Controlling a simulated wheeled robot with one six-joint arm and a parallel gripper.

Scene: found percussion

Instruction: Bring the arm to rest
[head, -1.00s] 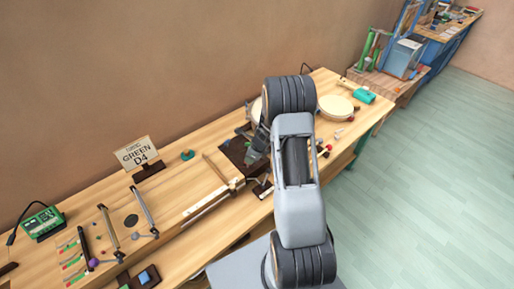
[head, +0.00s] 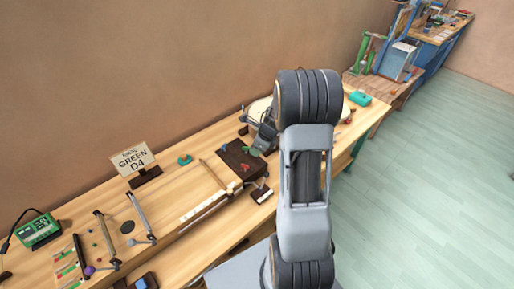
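My arm stands upright in the right middle of the head view. My gripper (head: 262,143) shows as a small grey part at the left of the arm's upper joint, above the far right end of a dark tray (head: 232,152). The joint hides part of it, and its fingers are too small to tell open from shut. I see nothing clearly held. Small red and green pieces lie on the tray, which sits on the long wooden bench (head: 180,200).
A green device (head: 38,231), metal bars (head: 141,215) and a teal piece (head: 184,160) are to the left. Round drums are partly hidden behind my arm. A teal block (head: 360,98) lies at right. Open floor lies right.

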